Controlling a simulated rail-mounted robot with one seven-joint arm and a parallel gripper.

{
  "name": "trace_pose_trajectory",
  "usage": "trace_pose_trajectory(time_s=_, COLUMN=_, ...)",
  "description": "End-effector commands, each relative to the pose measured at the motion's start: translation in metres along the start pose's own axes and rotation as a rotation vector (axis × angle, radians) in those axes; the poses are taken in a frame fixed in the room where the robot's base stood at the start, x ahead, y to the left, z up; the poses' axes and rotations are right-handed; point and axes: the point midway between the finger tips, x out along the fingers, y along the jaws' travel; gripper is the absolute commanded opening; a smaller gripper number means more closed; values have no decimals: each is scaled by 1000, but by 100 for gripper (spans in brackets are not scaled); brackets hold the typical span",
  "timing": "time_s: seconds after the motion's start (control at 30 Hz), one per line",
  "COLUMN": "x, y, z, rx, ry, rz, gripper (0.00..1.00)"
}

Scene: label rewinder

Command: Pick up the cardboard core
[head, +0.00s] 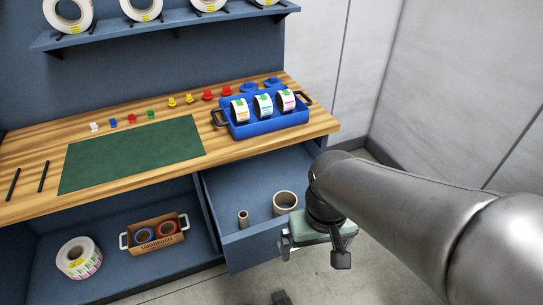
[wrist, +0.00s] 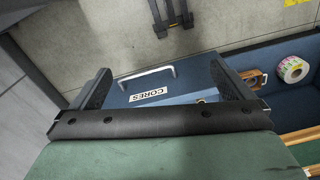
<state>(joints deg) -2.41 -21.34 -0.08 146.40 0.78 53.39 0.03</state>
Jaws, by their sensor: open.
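Two tan cardboard cores stand upright in the open blue drawer in the head view. The narrow core (head: 243,218) is on the left, and the wider core (head: 285,202) is on the right. My gripper (head: 316,256) is open and empty, at the drawer's right front side, apart from both cores. In the wrist view my open gripper (wrist: 160,70) has its fingers spread over the drawer front (wrist: 185,80), which carries a label reading CORES (wrist: 148,95).
A blue caddy (head: 268,130) with label rolls stands on the wooden worktop (head: 100,138) above the drawer (head: 240,252). A green mat (head: 130,155) lies left. A cardboard box (head: 157,242) and a label roll (head: 79,258) sit on the lower shelf. Floor is open at right.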

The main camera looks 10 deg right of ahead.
Motion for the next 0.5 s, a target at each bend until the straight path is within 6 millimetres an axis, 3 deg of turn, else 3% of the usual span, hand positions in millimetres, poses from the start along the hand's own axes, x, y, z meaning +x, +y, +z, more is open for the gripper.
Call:
trace_pose_trajectory(time_s=0.37, x=0, y=0, z=-2, rx=-7, ry=0, rz=0, gripper=100)
trace_pose_trajectory(time_s=0.5, x=1, y=0, z=-31, rx=-120, ry=-6, rz=-4, gripper=100)
